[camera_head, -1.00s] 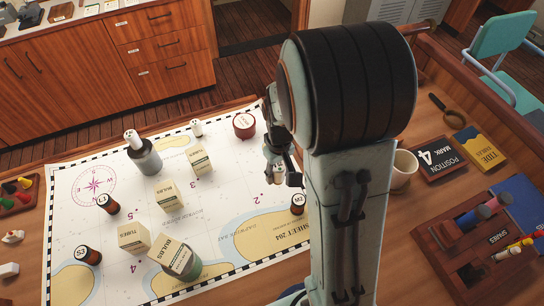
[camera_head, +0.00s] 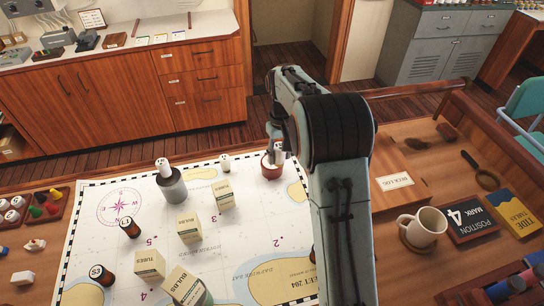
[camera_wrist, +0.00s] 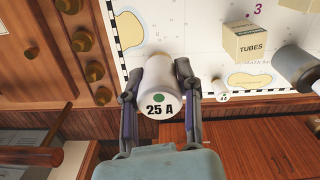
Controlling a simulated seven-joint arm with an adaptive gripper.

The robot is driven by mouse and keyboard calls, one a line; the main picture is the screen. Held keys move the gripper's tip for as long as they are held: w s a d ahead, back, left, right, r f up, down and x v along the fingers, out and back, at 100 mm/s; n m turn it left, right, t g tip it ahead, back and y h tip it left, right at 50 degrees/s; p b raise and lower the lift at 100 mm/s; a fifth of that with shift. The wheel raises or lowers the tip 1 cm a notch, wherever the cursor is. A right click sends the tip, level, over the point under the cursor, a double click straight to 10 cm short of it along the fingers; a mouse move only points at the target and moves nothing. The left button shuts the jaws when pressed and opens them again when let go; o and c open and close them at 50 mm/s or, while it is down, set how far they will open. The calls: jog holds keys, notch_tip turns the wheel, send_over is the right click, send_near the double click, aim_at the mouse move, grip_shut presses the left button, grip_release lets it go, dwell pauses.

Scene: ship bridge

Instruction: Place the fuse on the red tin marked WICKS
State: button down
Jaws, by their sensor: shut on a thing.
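The red tin (camera_head: 271,171) stands near the far right part of the chart, on the right of the head view; its WICKS label cannot be read now. My gripper (camera_head: 277,150) is directly over the tin. In the wrist view my gripper (camera_wrist: 160,88) is shut around a white fuse (camera_wrist: 158,105) marked 25 A with a green dot. The marked end faces the wrist camera. The fuse looks upright over the tin. The tin is hidden behind the fuse in the wrist view, and I cannot tell whether the two touch.
A grey cylinder (camera_head: 174,190) with a white-topped piece on it and a small white piece (camera_head: 225,163) stand on the chart (camera_head: 220,250) to the left. Several TUBES and BULBS boxes (camera_head: 188,228) stand nearer. A mug (camera_head: 424,226) is to the right.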

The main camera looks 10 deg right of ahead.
jog(key=w+f, duration=0.2)
jog(key=w, duration=0.1)
jog(key=w+f, duration=0.3)
jog(key=w, duration=0.1)
jog(key=w+d+f, duration=0.1)
jog(key=w+f, duration=0.2)
jog(key=shift+w, duration=0.35)
jog(key=shift+w+f, duration=0.2)
jog(key=shift+f, duration=1.65)
jog(key=shift+f, duration=0.1)
jog(key=c, duration=0.8)
grip_release()
jog(key=shift+o, duration=0.2)
